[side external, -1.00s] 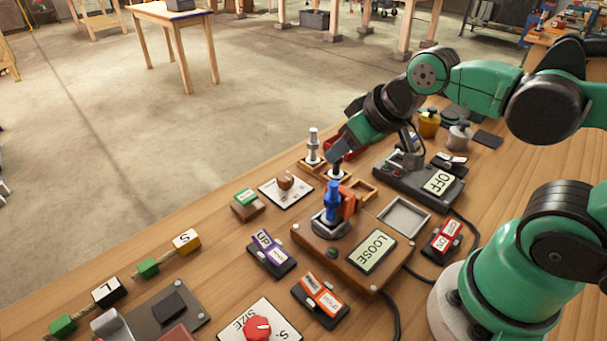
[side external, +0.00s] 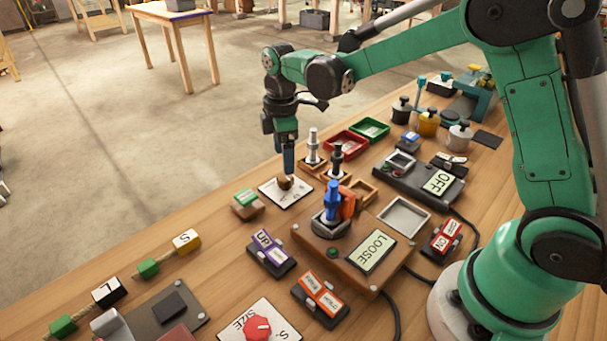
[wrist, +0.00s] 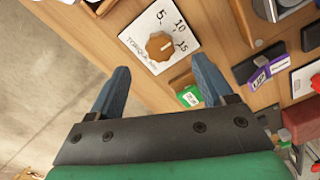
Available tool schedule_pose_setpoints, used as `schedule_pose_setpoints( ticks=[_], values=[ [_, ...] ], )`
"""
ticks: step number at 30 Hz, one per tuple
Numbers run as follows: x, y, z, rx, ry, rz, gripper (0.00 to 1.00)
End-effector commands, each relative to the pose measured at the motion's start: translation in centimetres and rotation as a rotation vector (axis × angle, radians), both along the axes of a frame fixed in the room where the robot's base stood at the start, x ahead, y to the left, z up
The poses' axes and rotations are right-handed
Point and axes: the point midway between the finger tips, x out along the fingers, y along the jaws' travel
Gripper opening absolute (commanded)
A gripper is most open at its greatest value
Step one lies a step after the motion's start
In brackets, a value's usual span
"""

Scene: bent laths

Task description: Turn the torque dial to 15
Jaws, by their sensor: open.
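The torque dial is a round brown knob (wrist: 160,46) on a white plate (wrist: 139,23), which carries the marks 5, 10 and 15 and the word TORQUE in the wrist view. I cannot tell clearly which mark the knob points at. In the side view the knob (side external: 285,183) sits on its plate (side external: 301,191) near the far edge of the bench. My gripper (wrist: 161,68) is open, its two blue fingers apart with the knob showing between and beyond them. In the side view my gripper (side external: 288,170) points down just over the knob; I cannot tell whether it touches.
Two upright metal posts (side external: 313,147) stand right of the dial. A green-labelled block (side external: 247,204) lies to its left. A LOOSE display box (side external: 370,254) with a blue-topped fixture (side external: 332,205) stands nearer. Red and green trays (side external: 371,128) lie behind.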

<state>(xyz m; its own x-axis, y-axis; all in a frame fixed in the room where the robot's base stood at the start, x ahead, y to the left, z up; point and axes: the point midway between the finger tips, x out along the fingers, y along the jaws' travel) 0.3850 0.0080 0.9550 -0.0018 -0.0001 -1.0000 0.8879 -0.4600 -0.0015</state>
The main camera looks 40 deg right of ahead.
Motion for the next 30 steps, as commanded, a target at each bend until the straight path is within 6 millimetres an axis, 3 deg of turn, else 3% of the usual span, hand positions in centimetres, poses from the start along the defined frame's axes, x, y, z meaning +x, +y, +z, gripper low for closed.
schedule_pose_setpoints(
  ticks=[9, 20, 27, 28, 30],
  values=[
    [0.0, 0.0, -4.2, -0.001, -0.003, -0.001, 0.74],
    [0.0, 0.0, -5.0, -0.001, -0.003, -0.003, 0.74],
    [0.0, 0.0, -5.0, -0.002, -0.004, -0.003, 0.06],
    [0.0, 0.0, -5.0, -0.002, -0.004, -0.003, 0.0],
    [0.0, 0.0, -5.0, -0.002, -0.004, -0.003, 0.0]
  ],
)
